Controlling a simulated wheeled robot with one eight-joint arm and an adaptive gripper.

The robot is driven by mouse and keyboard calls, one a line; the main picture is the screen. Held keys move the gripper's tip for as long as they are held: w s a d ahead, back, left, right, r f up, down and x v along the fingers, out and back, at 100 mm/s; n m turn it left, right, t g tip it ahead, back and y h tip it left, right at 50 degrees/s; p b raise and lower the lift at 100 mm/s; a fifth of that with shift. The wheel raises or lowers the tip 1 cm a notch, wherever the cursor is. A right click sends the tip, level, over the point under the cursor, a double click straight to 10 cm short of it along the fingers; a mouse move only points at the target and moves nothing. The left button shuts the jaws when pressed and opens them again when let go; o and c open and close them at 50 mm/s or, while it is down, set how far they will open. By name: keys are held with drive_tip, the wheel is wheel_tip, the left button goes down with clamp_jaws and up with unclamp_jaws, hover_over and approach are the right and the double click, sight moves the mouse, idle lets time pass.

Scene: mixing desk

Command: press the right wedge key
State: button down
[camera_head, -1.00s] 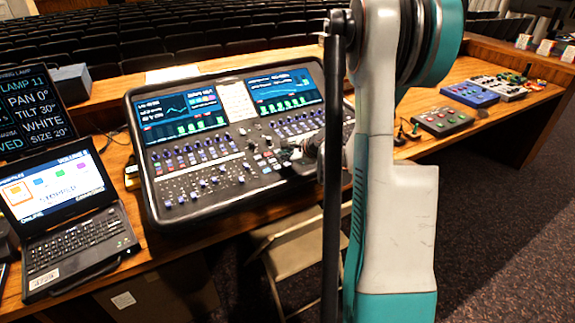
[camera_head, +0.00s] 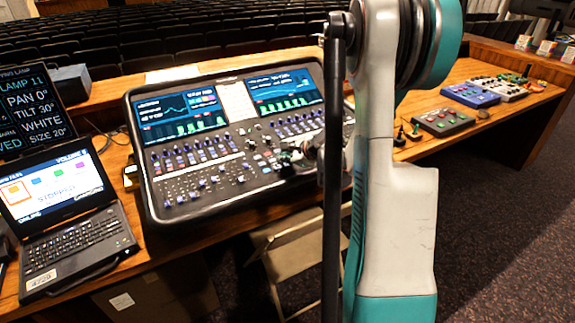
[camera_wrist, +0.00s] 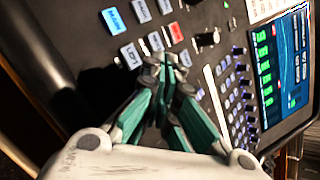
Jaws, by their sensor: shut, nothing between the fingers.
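The mixing desk (camera_head: 155,205) stands on the wooden table, its sloped panel full of keys, knobs and faders. In the wrist view, two short rows of lit keys lie beyond my fingertips: a pale key (camera_wrist: 131,55), another pale key (camera_wrist: 155,41) and a red key (camera_wrist: 175,32), with blue-white keys (camera_wrist: 113,20) behind. The small labels are too blurred to tell which is the right wedge key. My gripper (camera_wrist: 166,62) is shut and empty, its green fingers together close to the panel below these keys. Whether it touches the panel, I cannot tell. In the head view, my gripper (camera_head: 286,164) is small over the desk's right half.
A laptop (camera_head: 70,240) and a dark lamp display (camera_head: 35,110) stand left of the desk. Small control boxes, one grey (camera_head: 443,122) and one blue (camera_head: 470,95), lie to the right. A chair (camera_head: 300,250) stands in front. A black knob (camera_wrist: 207,39) is near the keys.

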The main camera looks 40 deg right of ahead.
sight(287, 168)
idle(0.6)
drive_tip(key=shift+r+p, duration=0.4)
drive_tip(key=shift+r, duration=0.25)
drive_tip(key=r+p, duration=0.2)
drive_tip(key=r, duration=0.1)
drive_tip(key=r+p, duration=0.1)
drive_tip(key=r, duration=0.1)
drive_tip(key=shift+s, duration=0.3)
idle(0.6)
